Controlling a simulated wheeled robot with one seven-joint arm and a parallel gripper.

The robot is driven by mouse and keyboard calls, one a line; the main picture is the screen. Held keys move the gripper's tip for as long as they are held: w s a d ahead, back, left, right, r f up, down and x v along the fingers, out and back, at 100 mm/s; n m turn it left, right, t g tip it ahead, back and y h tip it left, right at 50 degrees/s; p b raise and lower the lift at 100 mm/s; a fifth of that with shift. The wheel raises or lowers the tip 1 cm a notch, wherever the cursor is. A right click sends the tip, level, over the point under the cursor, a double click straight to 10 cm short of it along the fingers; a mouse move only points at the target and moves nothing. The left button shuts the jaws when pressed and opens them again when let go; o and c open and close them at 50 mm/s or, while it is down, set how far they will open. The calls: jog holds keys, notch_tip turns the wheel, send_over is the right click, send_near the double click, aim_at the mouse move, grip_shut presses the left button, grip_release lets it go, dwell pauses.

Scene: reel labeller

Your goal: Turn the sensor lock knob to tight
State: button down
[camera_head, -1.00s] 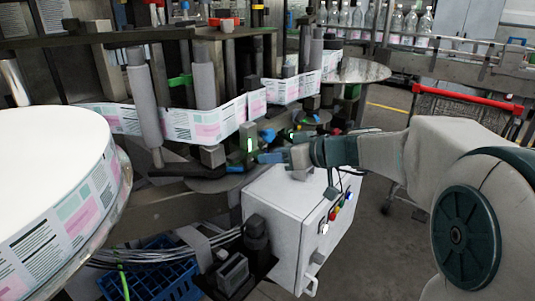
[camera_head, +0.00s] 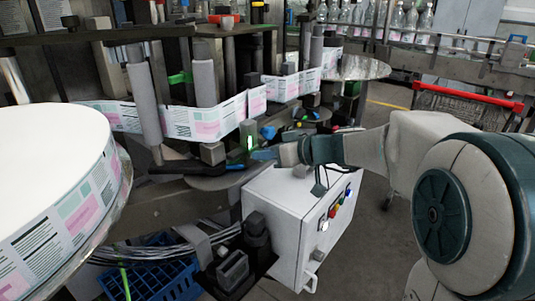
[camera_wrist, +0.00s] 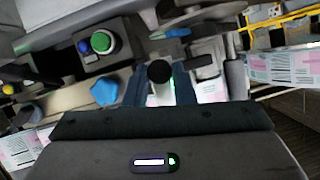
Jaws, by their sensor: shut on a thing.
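A round black knob (camera_wrist: 159,72) sits between the two fingers of my gripper (camera_wrist: 163,82) in the wrist view. My gripper is shut on it. In the head view my gripper (camera_head: 262,154) reaches in from the right to the sensor area, and its fingers hide the knob there. A small lit green-white sensor light (camera_head: 250,143) is just left of the fingertips. A blue star-shaped knob (camera_wrist: 105,90) is left of my fingers in the wrist view, apart from them; it also shows in the head view (camera_head: 268,132). I cannot read any marking on the black knob.
A label web (camera_head: 205,122) runs over rollers behind the sensor. A large label reel (camera_head: 50,190) stands at left. A white control box (camera_head: 290,215) with coloured buttons is below my gripper. A green button (camera_wrist: 102,42) shows in the wrist view. Open floor is at right.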

jog(key=shift+w+f+m+t+y+b, duration=0.2)
jog(key=shift+m+t+y+b, duration=0.85)
jog(key=shift+m, duration=3.75)
jog(key=shift+s+f+m+t+y+b, duration=0.4)
jog(key=shift+m+y, duration=1.15)
jog(key=shift+m, duration=3.25)
jog(key=shift+w+f+m+t+y+b, duration=0.4)
jog(key=shift+m+y+b, duration=0.8)
jog(key=shift+m, duration=3.6)
jog(key=shift+s, duration=0.15)
jog(key=c, duration=1.2)
grip_release()
